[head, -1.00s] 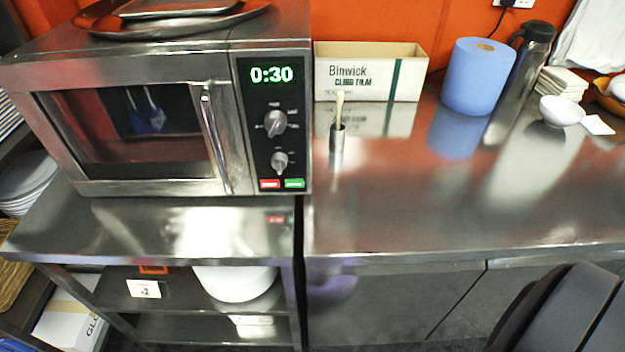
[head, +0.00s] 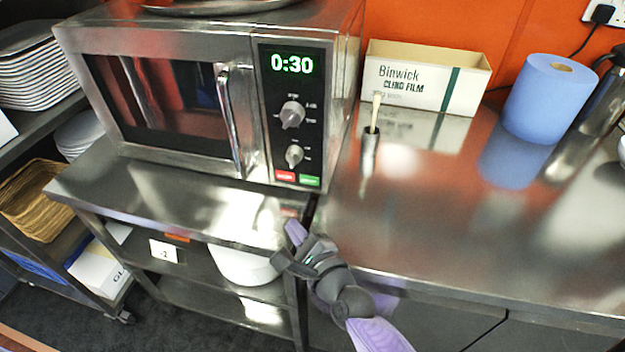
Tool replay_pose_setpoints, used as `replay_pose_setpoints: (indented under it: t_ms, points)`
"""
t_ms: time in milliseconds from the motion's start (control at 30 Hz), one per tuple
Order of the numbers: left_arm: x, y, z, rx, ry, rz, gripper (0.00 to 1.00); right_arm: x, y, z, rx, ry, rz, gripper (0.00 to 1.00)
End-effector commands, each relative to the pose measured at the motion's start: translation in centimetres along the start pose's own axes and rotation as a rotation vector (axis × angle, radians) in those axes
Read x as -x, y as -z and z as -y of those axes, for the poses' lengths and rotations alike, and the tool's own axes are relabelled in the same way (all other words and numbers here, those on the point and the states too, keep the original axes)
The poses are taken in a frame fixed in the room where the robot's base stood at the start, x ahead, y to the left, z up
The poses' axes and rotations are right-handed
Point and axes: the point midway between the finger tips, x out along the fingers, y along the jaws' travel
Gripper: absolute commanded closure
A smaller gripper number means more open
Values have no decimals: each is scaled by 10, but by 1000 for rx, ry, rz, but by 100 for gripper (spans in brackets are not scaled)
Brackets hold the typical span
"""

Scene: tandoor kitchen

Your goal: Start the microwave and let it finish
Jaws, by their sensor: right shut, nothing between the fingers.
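The steel microwave (head: 155,52) stands on a steel shelf unit at the upper left, its door shut. Its display (head: 292,64) reads 0:30 in green. Below are two round knobs, the upper one (head: 292,114) larger. A red button (head: 285,176) and a green button (head: 309,180) sit side by side at the bottom of the panel. My right gripper (head: 289,243) is shut and empty, in front of the shelf edge and below the buttons in the picture, apart from them. My left gripper is not in view.
A steel counter (head: 430,220) adjoins on the right. A narrow steel holder (head: 368,152) stands on it near the microwave. Behind are a cling film box (head: 425,78) and a blue paper roll (head: 550,98). A plate rack (head: 35,75) stands at the left.

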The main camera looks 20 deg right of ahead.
Motion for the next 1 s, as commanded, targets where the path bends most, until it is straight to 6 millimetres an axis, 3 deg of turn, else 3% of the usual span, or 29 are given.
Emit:
replay_pose_setpoints:
  t_ms: [267,733,1000]
  points:
    - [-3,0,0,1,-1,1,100,-4,4,2,5,-1,0,100]
    - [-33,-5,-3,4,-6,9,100,-50,38,33,8,-3,-2,100]
    - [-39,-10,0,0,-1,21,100,-61,45,43,7,-4,-2,100]
